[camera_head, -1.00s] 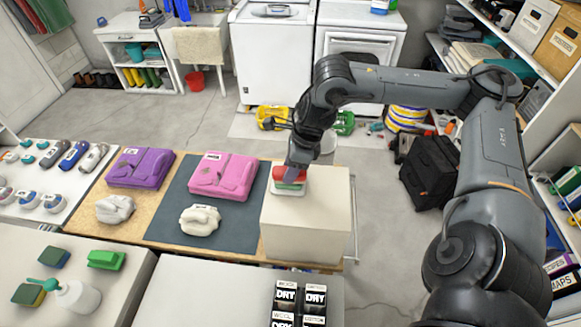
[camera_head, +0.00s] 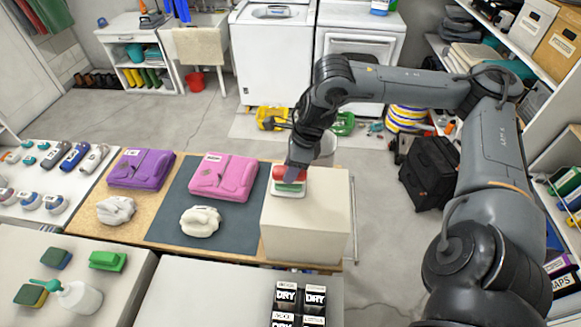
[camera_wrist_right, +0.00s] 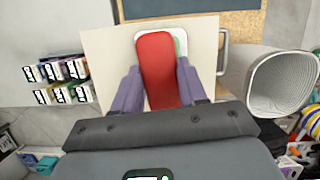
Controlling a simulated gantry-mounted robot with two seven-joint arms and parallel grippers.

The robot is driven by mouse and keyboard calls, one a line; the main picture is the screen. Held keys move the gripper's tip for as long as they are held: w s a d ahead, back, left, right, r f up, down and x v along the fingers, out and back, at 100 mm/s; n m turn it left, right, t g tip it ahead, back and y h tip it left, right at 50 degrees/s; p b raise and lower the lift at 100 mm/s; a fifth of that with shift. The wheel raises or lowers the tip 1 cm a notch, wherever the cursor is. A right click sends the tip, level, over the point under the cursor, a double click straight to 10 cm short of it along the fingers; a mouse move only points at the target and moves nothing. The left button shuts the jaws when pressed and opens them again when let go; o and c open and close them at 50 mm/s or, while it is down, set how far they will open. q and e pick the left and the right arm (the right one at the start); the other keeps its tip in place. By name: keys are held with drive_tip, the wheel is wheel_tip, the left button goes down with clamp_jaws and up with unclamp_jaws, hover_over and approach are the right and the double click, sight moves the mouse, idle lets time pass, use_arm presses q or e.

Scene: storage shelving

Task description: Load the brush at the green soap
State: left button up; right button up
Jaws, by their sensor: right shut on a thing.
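My right gripper (camera_head: 292,170) is shut on a red brush (camera_head: 284,173) above the beige block at the right end of the bench. In the right wrist view the red brush (camera_wrist_right: 158,68) lies between the two purple-grey fingers. The green soap (camera_head: 289,187) sits in a white dish (camera_head: 288,194) on the block, directly below the brush. The brush covers most of the soap; a green edge shows in the right wrist view (camera_wrist_right: 178,46). I cannot tell whether the brush touches the soap. My left gripper is not in view.
The beige block (camera_head: 305,228) stands beside a dark mat (camera_head: 240,236) with a folded pink garment (camera_head: 223,177) and a white crumpled cloth (camera_head: 199,221). Boxes marked DRY (camera_head: 286,297) stand in front.

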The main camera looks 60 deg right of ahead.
drive_tip(key=shift+r+p, duration=2.3)
drive_tip(key=shift+r, duration=0.7)
